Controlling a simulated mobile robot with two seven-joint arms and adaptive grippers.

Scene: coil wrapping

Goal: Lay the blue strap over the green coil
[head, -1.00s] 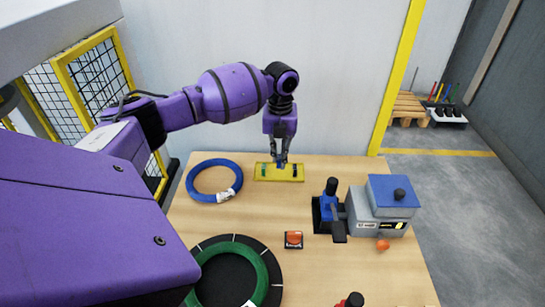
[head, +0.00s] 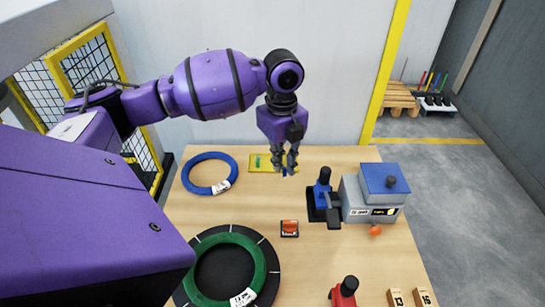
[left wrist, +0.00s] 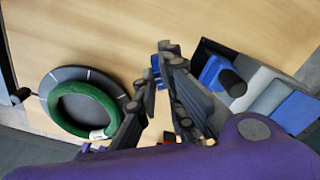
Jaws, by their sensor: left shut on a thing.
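The green coil (head: 262,265) lies flat on a round black turntable (head: 272,252) at the front left of the bench. It also shows at the left of the left wrist view (left wrist: 57,118), with a white label on it. My left gripper (head: 288,168) is shut on the blue strap (head: 284,172), a small blue piece mostly hidden by the fingers, above the bench just in front of the yellow tray (head: 265,171). In the left wrist view the strap (left wrist: 155,66) shows at the fingertips. The gripper is well apart from the coil. My right gripper is out of view.
A blue coil (head: 187,177) lies at the back left. An orange-topped block (head: 289,228) sits mid-bench. A blue clamp-like tool (head: 323,190) and a grey machine with a blue top (head: 384,178) stand at right. A red tool (head: 344,292) and wooden blocks (head: 396,298) are in front.

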